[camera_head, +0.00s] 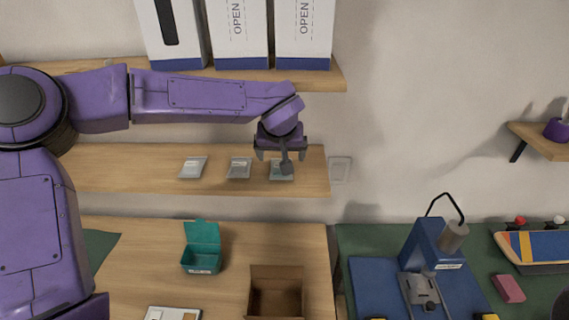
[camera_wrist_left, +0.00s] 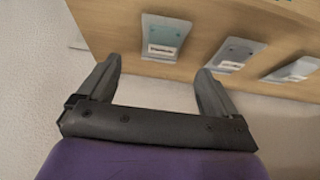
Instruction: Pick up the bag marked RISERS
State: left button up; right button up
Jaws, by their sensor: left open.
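Three small flat bags lie in a row on the middle wooden shelf: a left bag (camera_head: 193,167), a middle bag (camera_head: 239,167) and a right bag (camera_head: 281,175). Their labels are too small to read, so I cannot tell which says RISERS. My left gripper (camera_head: 281,157) is open and empty at the right bag, partly covering it in the head view. In the left wrist view, that bag (camera_wrist_left: 163,36) lies beyond the gap between the open fingers (camera_wrist_left: 160,68), apart from them. The middle bag (camera_wrist_left: 235,54) and left bag (camera_wrist_left: 293,70) lie to its right. My right gripper is out of view.
White boxes (camera_head: 240,35) stand on the upper shelf (camera_head: 337,78), above my left arm. Below are a teal open box (camera_head: 201,262), a cardboard box (camera_head: 276,275) and a blue device (camera_head: 425,245). A wall plate (camera_head: 340,170) is right of the middle shelf (camera_head: 130,165).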

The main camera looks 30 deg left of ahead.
pick_arm(q)
jog(key=shift+s+a+f, duration=0.25)
jog(key=shift+f, duration=0.25)
jog(key=x, duration=0.3)
jog(key=w+p+x, duration=0.1)
jog(key=x, duration=0.2)
jog(key=shift+d+r, duration=0.2)
jog(key=shift+d, duration=0.05)
jog(key=shift+s+r, duration=0.15)
jog(key=shift+s, duration=0.35)
jog(key=c, duration=1.2)
